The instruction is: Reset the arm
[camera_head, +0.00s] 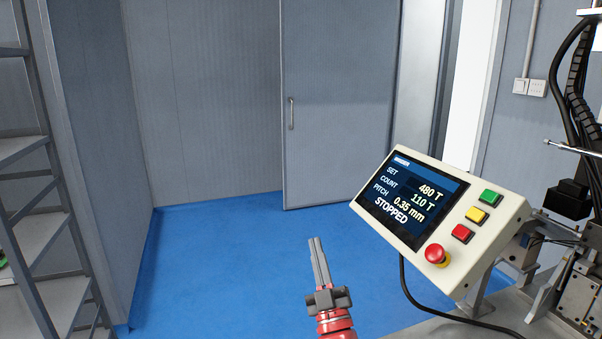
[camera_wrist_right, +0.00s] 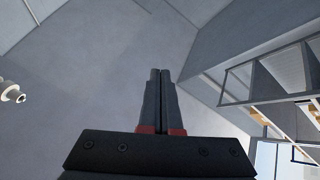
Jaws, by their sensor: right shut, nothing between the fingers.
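My right gripper (camera_head: 317,246) is raised in front of the blue floor, at the lower middle of the head view, left of the control panel. Its two fingers are together with nothing between them. In the right wrist view the closed fingers (camera_wrist_right: 160,75) point toward a grey wall and touch nothing. My left gripper is not in view. The control panel (camera_head: 440,215) has a screen (camera_head: 411,197) reading SET 480 T, COUNT 110 T, PITCH 0.35 mm, STOPPED. It has green, yellow and red buttons and a red mushroom knob (camera_head: 435,253).
Machine parts (camera_head: 570,285) and black cables stand at the right edge. A grey table surface (camera_head: 440,330) lies under the panel. A metal shelf rack (camera_head: 45,220) stands at the left. A grey door (camera_head: 335,110) is at the back. The blue floor (camera_head: 220,255) between is clear.

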